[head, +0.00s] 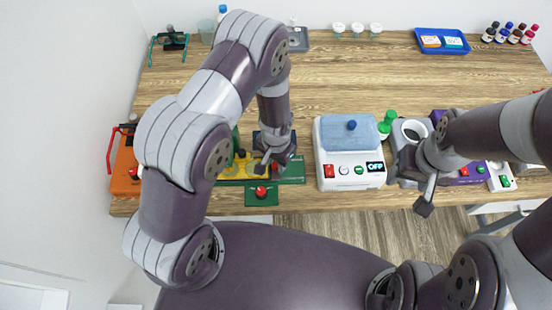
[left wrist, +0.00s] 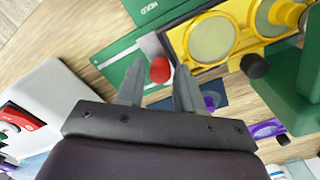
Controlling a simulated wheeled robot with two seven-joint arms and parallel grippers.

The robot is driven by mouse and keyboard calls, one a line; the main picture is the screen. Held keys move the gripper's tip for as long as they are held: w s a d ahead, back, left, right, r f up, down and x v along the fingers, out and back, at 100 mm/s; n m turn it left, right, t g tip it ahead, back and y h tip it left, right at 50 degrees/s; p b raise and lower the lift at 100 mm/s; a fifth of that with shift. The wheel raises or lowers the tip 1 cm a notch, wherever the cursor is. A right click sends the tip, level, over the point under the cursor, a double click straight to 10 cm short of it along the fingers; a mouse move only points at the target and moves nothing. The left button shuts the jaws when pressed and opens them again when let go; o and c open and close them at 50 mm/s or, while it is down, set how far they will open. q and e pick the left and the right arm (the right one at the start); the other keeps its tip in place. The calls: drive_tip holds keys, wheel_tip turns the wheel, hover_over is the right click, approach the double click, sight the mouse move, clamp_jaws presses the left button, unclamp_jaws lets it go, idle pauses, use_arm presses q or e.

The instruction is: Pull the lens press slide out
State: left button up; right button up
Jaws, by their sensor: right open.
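The lens press is a green stand (head: 236,140) with a yellow holder (head: 240,168) on a green base (head: 292,171), at the table's front edge in the head view. A green plate with a red knob (head: 261,191) juts out at its front. The left wrist view shows the red knob (left wrist: 160,70), a pale strip beside it, and the yellow holder with round lenses (left wrist: 211,40). My left gripper (head: 268,163) is open. Its fingertips (left wrist: 160,67) appear on either side of the red knob, with visible gaps; depth is unclear. My right gripper (head: 418,190) is open, away from the press.
A white device with a blue top (head: 347,133) stands right of the press. An orange device (head: 125,178) stands to its left. A grey cup holder (head: 412,133) is near my right gripper. A blue tray (head: 442,41) and bottles are at the back. The table's middle is clear.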

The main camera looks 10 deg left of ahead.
use_arm(q)
drive_tip(key=shift+w, duration=0.1)
clamp_jaws()
drive_tip(key=d, duration=0.2)
drive_tip(key=w+d+b, duration=0.1)
drive_tip(key=d, duration=0.2)
drive_tip(key=w+d+b, duration=0.1)
drive_tip(key=d, duration=0.1)
drive_tip(key=shift+w+d, duration=0.15)
drive_tip(key=shift+d, duration=0.25)
drive_tip(key=shift+a, duration=0.1)
unclamp_jaws()
drive_tip(key=shift+d, duration=0.25)
